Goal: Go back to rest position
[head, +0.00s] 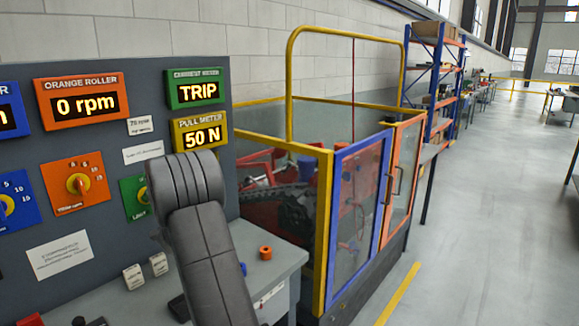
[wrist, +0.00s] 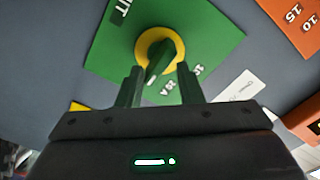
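My gripper (wrist: 158,82) shows at the bottom of the wrist view with its two dark fingers apart. The green panel (wrist: 105,55) with a yellow-ringed selector knob (wrist: 160,50) lies ahead of the fingertips. The knob's dark handle is tilted and shows in the gap between the fingers; I cannot tell whether they touch it. In the head view my arm covers most of the green panel (head: 133,197), and the fingers are hidden there.
The grey console carries an orange dial panel (head: 76,183), an orange roller display (head: 82,102) reading 0 rpm, a green display (head: 196,90) reading TRIP and a pull meter (head: 200,133) reading 50 N. A fenced machine cell (head: 326,220) stands right. Floor (head: 480,200) beyond is clear.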

